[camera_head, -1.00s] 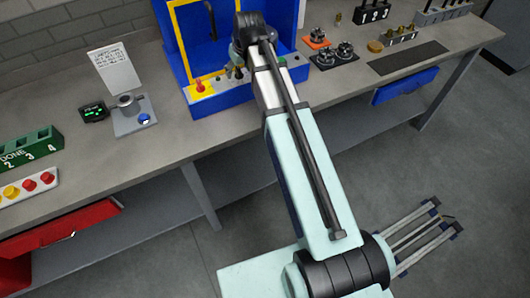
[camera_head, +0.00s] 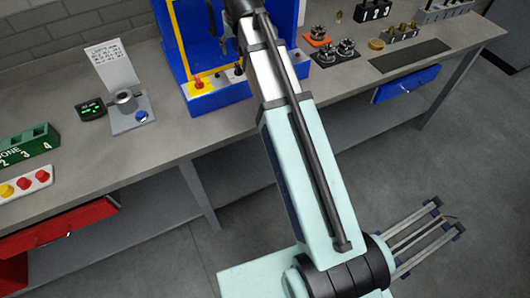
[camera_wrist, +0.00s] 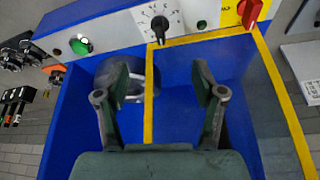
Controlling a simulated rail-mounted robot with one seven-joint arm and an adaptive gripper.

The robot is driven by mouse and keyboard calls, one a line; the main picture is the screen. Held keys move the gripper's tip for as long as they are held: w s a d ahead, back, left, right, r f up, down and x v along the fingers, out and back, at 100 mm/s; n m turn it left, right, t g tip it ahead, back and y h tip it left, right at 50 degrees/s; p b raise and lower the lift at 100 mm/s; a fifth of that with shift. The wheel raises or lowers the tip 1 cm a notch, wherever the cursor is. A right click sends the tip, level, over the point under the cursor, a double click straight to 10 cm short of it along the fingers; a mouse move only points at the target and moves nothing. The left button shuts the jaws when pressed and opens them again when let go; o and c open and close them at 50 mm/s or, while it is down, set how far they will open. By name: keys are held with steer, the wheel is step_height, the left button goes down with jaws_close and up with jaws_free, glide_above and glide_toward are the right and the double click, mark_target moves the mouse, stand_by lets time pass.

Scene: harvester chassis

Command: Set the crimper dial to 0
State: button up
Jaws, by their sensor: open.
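The blue crimper (camera_head: 219,100) stands on the bench with a yellow frame and a light front panel. In the wrist view its white round dial (camera_wrist: 174,19) is at the top centre with a black knob (camera_wrist: 160,25). The knob's narrow end points down in that picture; the dial's numbers are too small to read surely. My gripper (camera_wrist: 162,80) is open and empty, below the dial in the wrist view and apart from it. A round metal part (camera_wrist: 132,88) shows behind the left finger. In the head view my arm hides the gripper.
A red knob on yellow (camera_wrist: 249,10) is right of the dial; a green button (camera_wrist: 79,45) is left. A yellow bar (camera_wrist: 150,110) runs between my fingers. In the head view a metal stand (camera_head: 128,112) and green box (camera_head: 30,146) are left; dark fittings (camera_head: 336,52) are right.

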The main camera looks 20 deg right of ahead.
steer(key=b+v, duration=0.1)
steer(key=v, duration=0.5)
steer(key=s+f+n+g+p, duration=0.1)
steer(key=s+f+n+g, duration=0.1)
steer(key=s+f, duration=0.4)
steer(key=s+d+f+n+g+p, duration=0.1)
steer(key=s+f, duration=0.5)
steer(key=f, duration=1)
steer(key=s+f+n+g+p, duration=0.3)
steer(key=s+f+g, duration=0.2)
steer(key=f, duration=0.6)
steer(key=shift+s+d, duration=0.3)
steer(key=shift+s, duration=0.15)
